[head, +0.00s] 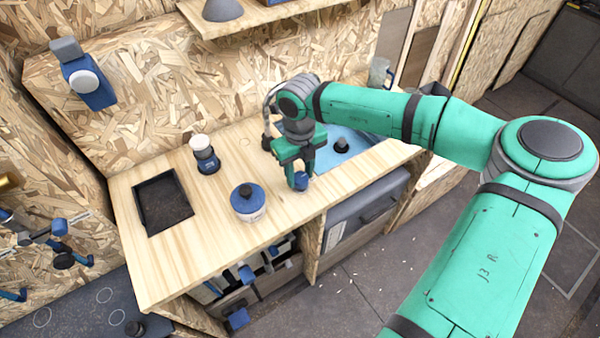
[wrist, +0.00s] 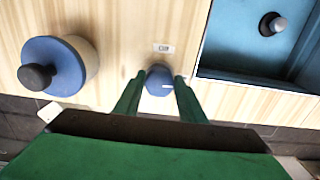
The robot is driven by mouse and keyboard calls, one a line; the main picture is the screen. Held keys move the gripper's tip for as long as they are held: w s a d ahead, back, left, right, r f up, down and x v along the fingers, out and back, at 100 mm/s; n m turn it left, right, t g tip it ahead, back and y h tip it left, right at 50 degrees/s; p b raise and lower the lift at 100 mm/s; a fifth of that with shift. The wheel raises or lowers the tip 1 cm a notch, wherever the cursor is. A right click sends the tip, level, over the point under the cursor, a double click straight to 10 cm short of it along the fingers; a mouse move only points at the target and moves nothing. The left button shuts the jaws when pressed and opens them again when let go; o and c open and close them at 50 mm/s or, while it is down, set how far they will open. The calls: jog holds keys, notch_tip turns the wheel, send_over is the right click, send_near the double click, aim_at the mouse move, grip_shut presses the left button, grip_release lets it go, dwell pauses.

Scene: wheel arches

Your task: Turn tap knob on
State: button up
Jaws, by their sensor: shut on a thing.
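The tap knob (wrist: 159,80) is a small blue knob with a white mark on its top, set in the wooden counter beside a small label (wrist: 164,48). In the wrist view my gripper (wrist: 158,88) has its two green fingers on either side of the knob, shut on it. In the head view my gripper (head: 299,178) points down at the counter's front edge, and the blue knob (head: 301,183) shows between its fingers. The blue sink (wrist: 250,40) lies to the right, with a dark round plug (wrist: 272,24) in it. The tap is partly hidden behind my arm in the head view.
A blue-lidded pot (head: 248,202) stands left of the knob; it also shows in the wrist view (wrist: 58,65). A blue and white container (head: 204,153) and a black inset tray (head: 163,203) are farther left. A glass jug (head: 379,73) stands behind the sink.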

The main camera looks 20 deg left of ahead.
aim_at(300, 176)
dwell(0.4)
jog(key=o, duration=1)
jog(key=shift+o, duration=0.2)
notch_tip(300, 176, up, 11)
jog(key=shift+f, duration=0.1)
